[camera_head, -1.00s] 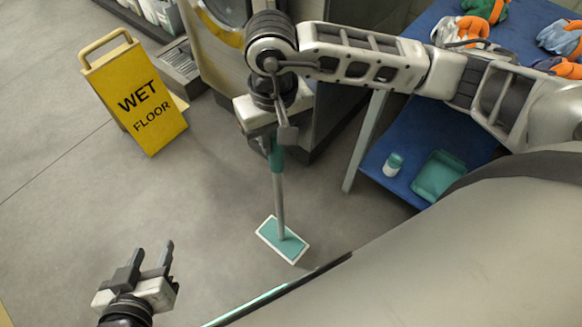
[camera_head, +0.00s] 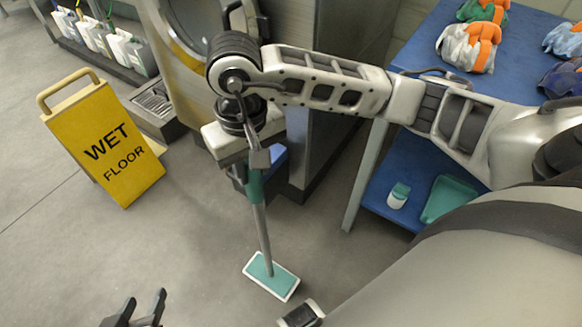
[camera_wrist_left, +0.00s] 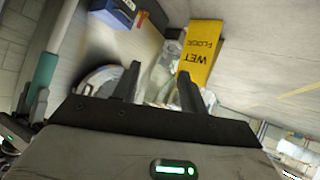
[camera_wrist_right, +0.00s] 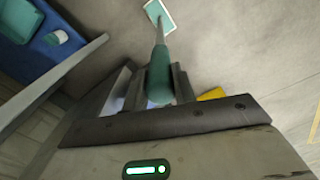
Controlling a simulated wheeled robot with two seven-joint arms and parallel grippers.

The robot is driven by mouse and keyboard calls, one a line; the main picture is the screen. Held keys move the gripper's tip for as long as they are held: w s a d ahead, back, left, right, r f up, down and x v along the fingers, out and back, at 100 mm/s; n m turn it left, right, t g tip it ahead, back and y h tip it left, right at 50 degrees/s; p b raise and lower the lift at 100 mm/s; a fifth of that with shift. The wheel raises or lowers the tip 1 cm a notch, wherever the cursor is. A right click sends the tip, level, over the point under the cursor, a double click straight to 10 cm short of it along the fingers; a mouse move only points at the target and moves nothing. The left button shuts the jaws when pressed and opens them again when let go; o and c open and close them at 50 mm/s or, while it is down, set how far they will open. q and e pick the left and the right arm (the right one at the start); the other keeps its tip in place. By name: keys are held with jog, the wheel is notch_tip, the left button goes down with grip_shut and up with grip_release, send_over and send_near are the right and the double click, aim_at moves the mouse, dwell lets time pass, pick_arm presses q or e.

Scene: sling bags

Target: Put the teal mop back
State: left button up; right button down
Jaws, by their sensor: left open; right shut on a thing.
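The teal mop has a grey pole, a teal grip (camera_wrist_right: 160,75) and a flat teal and white head (camera_head: 271,277). My right gripper (camera_head: 258,165) is shut on the grip, with the pole slightly tilted and the head low over the floor. I cannot tell whether the head touches the floor. In the right wrist view the grip sits between the fingers (camera_wrist_right: 157,83), with the head (camera_wrist_right: 160,17) beyond. My left gripper (camera_head: 141,306) is open and empty at the bottom of the head view. In the left wrist view its fingers (camera_wrist_left: 158,88) are apart, and the mop grip (camera_wrist_left: 46,70) is off to the left.
A yellow wet floor sign (camera_head: 105,140) stands at left. Several jugs (camera_head: 105,45) stand in a row at upper left beside a large machine (camera_head: 325,150). Open floor lies at lower left.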

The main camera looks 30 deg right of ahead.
pick_arm(q)
jog(key=f, duration=0.1)
jog(key=f+b, duration=0.1)
jog(key=d+f+b, duration=0.1)
jog(key=shift+w+f+g, duration=0.25)
jog(key=shift+f+g, duration=0.05)
jog(key=shift+g, duration=0.1)
pick_arm(e)
jog(key=w+d+f, duration=0.4)
jog(key=d+f, duration=0.7)
jog(key=f, duration=0.1)
pick_arm(q)
jog(key=shift+f, duration=0.1)
pick_arm(e)
jog(key=shift+d+f, duration=0.1)
jog(key=shift+f+b, duration=0.15)
jog(key=shift+b, duration=0.2)
jog(key=c, duration=1.1)
grip_release()
jog(key=shift+c, duration=0.2)
pick_arm(q)
jog(key=shift+s, duration=0.1)
